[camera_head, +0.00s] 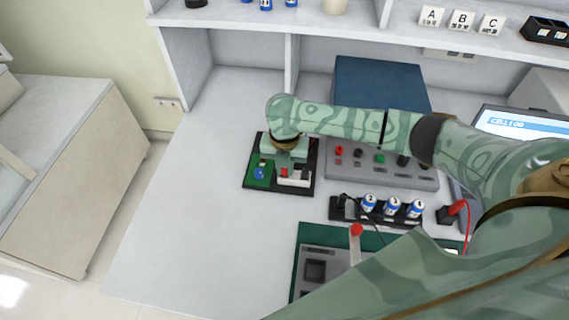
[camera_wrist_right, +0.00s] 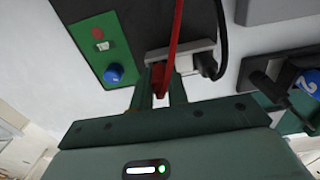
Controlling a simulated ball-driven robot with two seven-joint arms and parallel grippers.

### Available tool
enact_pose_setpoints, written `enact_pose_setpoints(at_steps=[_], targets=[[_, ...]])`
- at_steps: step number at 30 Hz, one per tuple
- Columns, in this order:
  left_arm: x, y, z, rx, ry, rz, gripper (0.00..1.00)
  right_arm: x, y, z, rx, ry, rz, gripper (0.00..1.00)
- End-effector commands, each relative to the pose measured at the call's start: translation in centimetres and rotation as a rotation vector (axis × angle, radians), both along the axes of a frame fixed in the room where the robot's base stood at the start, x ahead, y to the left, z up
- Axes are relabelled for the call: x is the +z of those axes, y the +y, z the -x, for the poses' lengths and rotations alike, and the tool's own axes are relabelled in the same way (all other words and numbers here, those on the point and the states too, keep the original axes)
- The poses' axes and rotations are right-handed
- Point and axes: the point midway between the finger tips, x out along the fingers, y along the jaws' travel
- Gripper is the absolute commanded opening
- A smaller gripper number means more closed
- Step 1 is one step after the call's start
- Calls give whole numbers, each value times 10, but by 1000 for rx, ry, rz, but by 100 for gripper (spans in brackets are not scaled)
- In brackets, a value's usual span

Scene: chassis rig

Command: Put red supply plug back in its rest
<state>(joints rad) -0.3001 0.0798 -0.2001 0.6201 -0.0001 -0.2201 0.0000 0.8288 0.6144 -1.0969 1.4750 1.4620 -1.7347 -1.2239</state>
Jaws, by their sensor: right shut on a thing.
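My right gripper (camera_head: 288,165) reaches in over a black tray (camera_head: 250,186). It is shut on the red plug (camera_wrist_right: 159,74), whose red cable (camera_wrist_right: 174,35) runs up out of the wrist view. The plug also shows as a small red spot in the head view (camera_head: 284,172). It is at the near edge of a grey socket block (camera_wrist_right: 181,53); I cannot tell whether it is still seated there. A black plug (camera_wrist_right: 206,66) with a black cable is at the same block, to the right. I cannot make out for certain which holder is the red plug's rest. My left gripper is not in view.
A green board with a blue knob (camera_wrist_right: 114,74) is left of the block. A grey panel with coloured sockets (camera_head: 375,166), a black rack of blue cans (camera_head: 380,219) and a small black holder (camera_head: 446,215) by a red cable are to the right. The table's left side is clear.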

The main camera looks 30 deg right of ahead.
Motion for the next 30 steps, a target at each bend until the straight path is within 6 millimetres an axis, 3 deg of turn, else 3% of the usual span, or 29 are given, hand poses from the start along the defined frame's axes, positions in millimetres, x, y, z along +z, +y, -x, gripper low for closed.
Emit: enact_pose_setpoints(at_steps=[5, 6, 8, 9, 19, 23, 30], targets=[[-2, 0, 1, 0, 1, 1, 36, -5, 0, 0, 1, 0, 0, 0], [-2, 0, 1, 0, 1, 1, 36, -5, 0, 0, 1, 0, 0, 21], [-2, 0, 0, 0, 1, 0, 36, -5, 0, 0, 0, 0, 0, 38], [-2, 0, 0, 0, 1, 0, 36, -5, 0, 0, 0, 0, 0, 41], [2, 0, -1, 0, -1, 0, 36, 2, 0, 0, 0, -1, 1, 41], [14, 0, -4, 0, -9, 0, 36, 27, -1, -1, 0, -5, 0, 41], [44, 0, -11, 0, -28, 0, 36, 95, 0, -1, 1, -6, 0, 41]])
